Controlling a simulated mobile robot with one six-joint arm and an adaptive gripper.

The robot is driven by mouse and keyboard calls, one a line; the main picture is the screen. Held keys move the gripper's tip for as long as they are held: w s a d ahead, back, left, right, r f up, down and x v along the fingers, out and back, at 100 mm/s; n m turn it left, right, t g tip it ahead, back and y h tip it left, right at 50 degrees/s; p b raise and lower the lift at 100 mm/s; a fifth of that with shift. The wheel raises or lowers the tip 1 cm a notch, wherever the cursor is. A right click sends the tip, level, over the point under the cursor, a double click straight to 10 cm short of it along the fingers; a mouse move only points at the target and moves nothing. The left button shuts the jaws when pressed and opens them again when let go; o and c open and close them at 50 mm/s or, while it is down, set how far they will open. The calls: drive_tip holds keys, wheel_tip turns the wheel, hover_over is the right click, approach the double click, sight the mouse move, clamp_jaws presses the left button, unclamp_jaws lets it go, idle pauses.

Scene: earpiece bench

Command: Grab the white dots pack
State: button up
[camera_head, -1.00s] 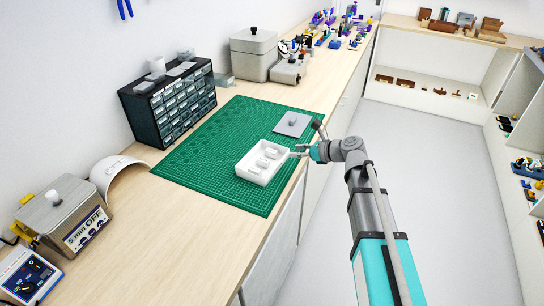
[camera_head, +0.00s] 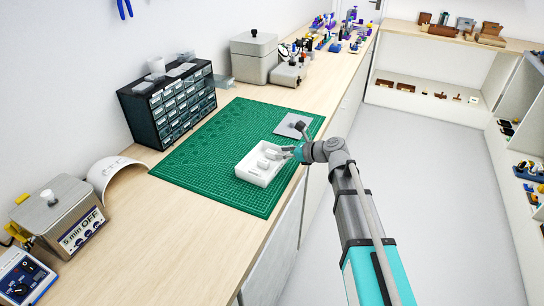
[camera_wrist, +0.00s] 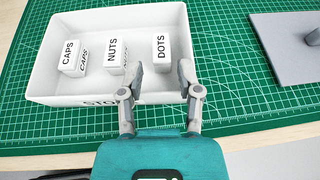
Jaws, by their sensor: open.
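The white dots pack (camera_wrist: 161,50) stands in a shallow white tray (camera_wrist: 60,100), at the right of three white packs in the wrist view. The nuts pack (camera_wrist: 114,52) is in the middle and the caps pack (camera_wrist: 70,55) at the left. My gripper (camera_wrist: 158,72) is open, its two fingers pointing at the dots pack, one to each side of its near end. I cannot tell whether they touch it. In the head view my gripper (camera_head: 284,153) is over the tray's right side and hides part of the packs.
The tray lies on a green cutting mat (camera_head: 205,160) near the bench's front edge. A grey plate with a knob (camera_head: 292,125) lies beyond the tray. A dark drawer cabinet (camera_head: 170,105) stands at the back. The mat left of the tray is clear.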

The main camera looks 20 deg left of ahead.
sight(274, 153)
drive_tip(key=b+x, duration=0.1)
drive_tip(key=x, duration=0.2)
drive_tip(key=shift+a+f, duration=0.1)
drive_tip(key=shift+f, duration=0.1)
drive_tip(key=shift+a, duration=0.35)
drive_tip(key=shift+f, duration=0.1)
drive_tip(key=c, duration=0.6)
